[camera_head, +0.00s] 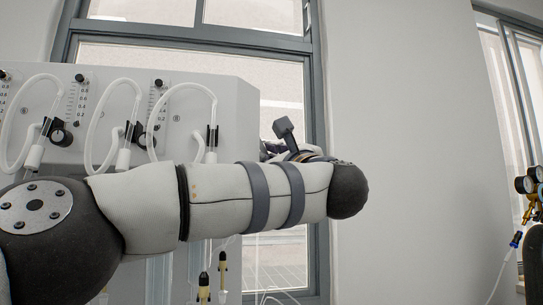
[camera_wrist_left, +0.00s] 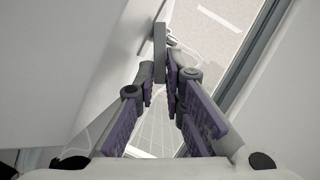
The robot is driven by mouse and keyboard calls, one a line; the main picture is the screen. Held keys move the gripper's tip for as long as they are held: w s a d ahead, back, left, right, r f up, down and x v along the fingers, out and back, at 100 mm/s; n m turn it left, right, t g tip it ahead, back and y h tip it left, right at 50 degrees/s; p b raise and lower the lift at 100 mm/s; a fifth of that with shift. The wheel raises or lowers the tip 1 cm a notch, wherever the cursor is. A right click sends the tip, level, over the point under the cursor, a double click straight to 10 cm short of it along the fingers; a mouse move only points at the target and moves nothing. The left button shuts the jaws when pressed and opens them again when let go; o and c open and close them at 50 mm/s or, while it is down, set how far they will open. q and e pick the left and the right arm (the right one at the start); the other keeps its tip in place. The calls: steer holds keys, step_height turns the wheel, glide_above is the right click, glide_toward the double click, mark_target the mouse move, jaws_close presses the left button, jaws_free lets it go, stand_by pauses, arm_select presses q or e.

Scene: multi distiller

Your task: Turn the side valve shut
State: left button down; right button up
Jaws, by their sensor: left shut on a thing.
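The side valve's grey flat handle (camera_wrist_left: 160,50) shows in the left wrist view as an upright bar beside the pale side wall of the distiller. My left gripper (camera_wrist_left: 161,82) is shut on it, with the purple-lined finger pads on both sides of the handle's lower end. In the head view my left arm crosses in front of the distiller (camera_head: 235,115), and only a small part of the left gripper (camera_head: 268,149) shows past the wrist, at the distiller's right side. My right gripper is not in view.
The distiller's front carries several flow gauges (camera_head: 158,100), black knobs and looping clear tubes (camera_head: 100,100). A window (camera_head: 282,90) stands behind it. Yellow-and-black fittings (camera_head: 204,285) hang below my arm. Gas gauges (camera_head: 530,182) stand at the far right. The wall between is bare.

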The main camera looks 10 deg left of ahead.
arm_select(q)
steer(key=shift+m, duration=0.3)
steer(key=c, duration=2)
jaws_free()
steer(key=shift+o, duration=0.2)
steer(key=v, duration=1.2)
steer(key=shift+a, duration=0.15)
